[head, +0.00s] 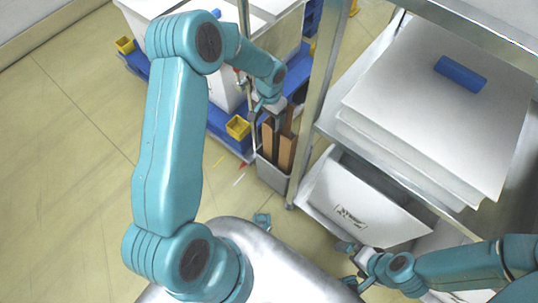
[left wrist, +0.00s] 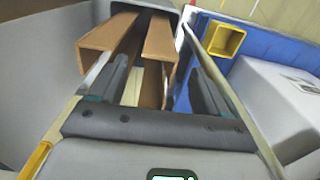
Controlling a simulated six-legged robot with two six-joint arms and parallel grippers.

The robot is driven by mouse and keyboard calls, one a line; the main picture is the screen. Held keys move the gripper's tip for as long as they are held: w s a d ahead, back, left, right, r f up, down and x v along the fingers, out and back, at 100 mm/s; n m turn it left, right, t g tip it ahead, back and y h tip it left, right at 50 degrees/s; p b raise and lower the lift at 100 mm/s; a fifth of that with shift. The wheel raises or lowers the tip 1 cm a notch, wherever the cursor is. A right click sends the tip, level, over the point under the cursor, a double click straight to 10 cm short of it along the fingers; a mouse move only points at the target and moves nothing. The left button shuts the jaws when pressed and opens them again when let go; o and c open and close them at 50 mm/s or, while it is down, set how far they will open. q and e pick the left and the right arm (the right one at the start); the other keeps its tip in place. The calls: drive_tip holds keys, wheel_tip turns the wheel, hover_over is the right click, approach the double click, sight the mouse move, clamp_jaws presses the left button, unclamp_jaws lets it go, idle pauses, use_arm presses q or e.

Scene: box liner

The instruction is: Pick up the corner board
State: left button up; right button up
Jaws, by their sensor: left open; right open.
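Brown corner boards (head: 287,153) stand upright in a narrow grey bin (head: 271,176) beside the shelf post. In the left wrist view, one angled board (left wrist: 108,38) is at the left and another board (left wrist: 160,38) is right of it. My left gripper (head: 274,120) is at the top of the boards, pointing down into the bin. In the left wrist view its fingers (left wrist: 158,85) are apart, with the right-hand board's lower part showing between them; contact cannot be told. My right gripper (head: 347,265) is open and empty at the lower right, near the shelf's foot.
A metal shelf (head: 315,100) right of the bin holds white sheets (head: 430,110) with a blue roll (head: 460,74) on top. A white box (head: 365,200) sits below. A blue pallet (head: 222,122) with a yellow cup (head: 238,127) is at the left. Floor at left is clear.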

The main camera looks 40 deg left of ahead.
sight(269, 128)
use_arm(q)
wheel_tip(269, 128, down, 7)
drive_tip(key=shift+r+b, duration=0.2)
drive_tip(key=shift+b, duration=0.8)
drive_tip(key=shift+r, duration=0.15)
drive_tip(key=shift+d, duration=0.1)
drive_tip(key=c, duration=1.4)
